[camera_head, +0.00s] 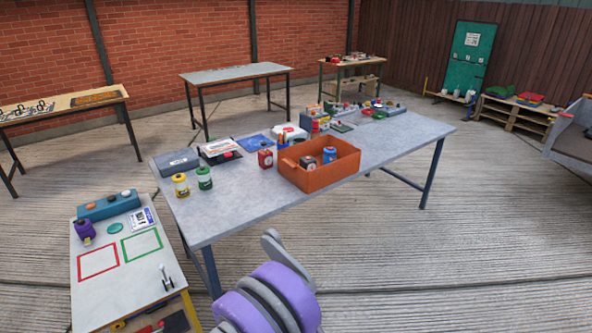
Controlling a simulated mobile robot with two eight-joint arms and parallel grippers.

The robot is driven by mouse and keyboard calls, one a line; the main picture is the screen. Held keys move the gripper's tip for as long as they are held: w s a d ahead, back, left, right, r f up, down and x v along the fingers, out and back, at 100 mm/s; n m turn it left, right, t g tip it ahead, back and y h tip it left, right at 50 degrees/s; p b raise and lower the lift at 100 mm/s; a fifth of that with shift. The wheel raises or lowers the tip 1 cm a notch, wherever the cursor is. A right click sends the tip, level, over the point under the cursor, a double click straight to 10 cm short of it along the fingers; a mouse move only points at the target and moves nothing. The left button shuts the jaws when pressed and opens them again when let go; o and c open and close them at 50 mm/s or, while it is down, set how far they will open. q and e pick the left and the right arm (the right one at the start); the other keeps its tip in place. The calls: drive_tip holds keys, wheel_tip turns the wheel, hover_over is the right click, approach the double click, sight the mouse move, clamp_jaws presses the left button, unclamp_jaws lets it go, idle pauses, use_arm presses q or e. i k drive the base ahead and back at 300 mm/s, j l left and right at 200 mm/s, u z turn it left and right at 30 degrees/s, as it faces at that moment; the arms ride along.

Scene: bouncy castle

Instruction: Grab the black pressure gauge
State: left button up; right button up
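A small dark item with a pale, partly red face (308,162) stands in the orange crate (318,179) on the grey table. It looks like the black pressure gauge, but it is too small to be sure. A blue item (329,154) stands to its right in the same crate. A red item with a pale face (265,158) stands on the table just left of the crate. The crate's front wall hides their lower parts. A purple and grey part of my own body rises at the bottom centre, in front of the table. I make out no gripper fingers.
The grey table (225,212) has bare top at its front left and right end. Yellow (181,186) and green (204,178) canisters stand left of the crate. A low white workbench (120,296) is at the lower left. Open concrete floor lies to the right.

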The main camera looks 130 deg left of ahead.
sight(310, 165)
drive_tip(key=u, duration=4.35)
